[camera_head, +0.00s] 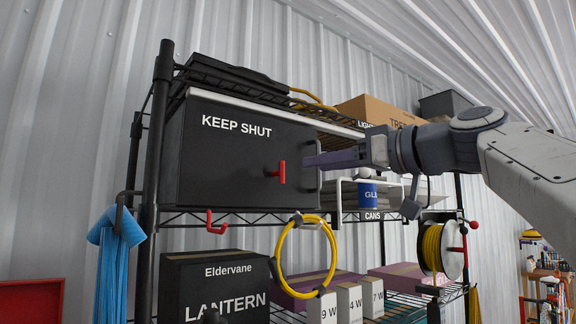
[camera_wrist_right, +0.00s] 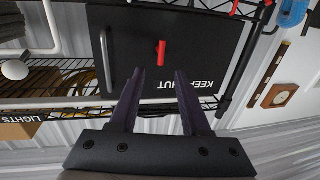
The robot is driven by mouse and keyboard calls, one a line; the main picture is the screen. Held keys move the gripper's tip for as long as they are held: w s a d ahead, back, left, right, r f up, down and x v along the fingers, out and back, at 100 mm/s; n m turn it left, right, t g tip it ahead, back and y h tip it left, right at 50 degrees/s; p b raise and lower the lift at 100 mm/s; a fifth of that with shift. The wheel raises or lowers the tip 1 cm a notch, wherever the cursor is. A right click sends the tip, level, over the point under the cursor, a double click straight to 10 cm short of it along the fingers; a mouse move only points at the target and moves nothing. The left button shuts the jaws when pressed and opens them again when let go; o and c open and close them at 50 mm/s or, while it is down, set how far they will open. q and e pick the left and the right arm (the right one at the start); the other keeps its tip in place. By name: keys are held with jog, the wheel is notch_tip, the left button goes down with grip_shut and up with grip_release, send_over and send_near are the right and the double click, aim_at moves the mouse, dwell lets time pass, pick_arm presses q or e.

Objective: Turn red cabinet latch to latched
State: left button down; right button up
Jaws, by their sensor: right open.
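The red latch (camera_head: 282,172) is on the front of a black cabinet (camera_head: 215,165) marked KEEP SHUT, near its right edge. Its bar stands upright, with a short stub to the left. The cabinet door looks closed. In the right wrist view the latch (camera_wrist_right: 161,53) lies beyond and between the fingertips. My right gripper (camera_head: 308,161) comes in from the right with its purple fingers close to the latch. In the wrist view it (camera_wrist_right: 160,73) is open and empty, and no contact with the latch shows. My left gripper is not in view.
A grey bar handle (camera_head: 319,166) stands at the cabinet's right edge, near my fingers. A white wire rack (camera_head: 340,200) is to its right. A red hook (camera_head: 215,222) and a yellow cable coil (camera_head: 281,257) hang below. A black post (camera_head: 157,140) stands left.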

aim_at(284, 168)
jog(key=p+x, duration=0.3)
jog(key=x, duration=0.4)
jog(key=shift+w+a+r+p, duration=0.1)
jog(key=shift+a+r+p, duration=0.05)
jog(key=shift+a+p, duration=0.15)
jog(key=shift+w+a, duration=0.4)
jog(key=shift+w, duration=0.05)
grip_shut()
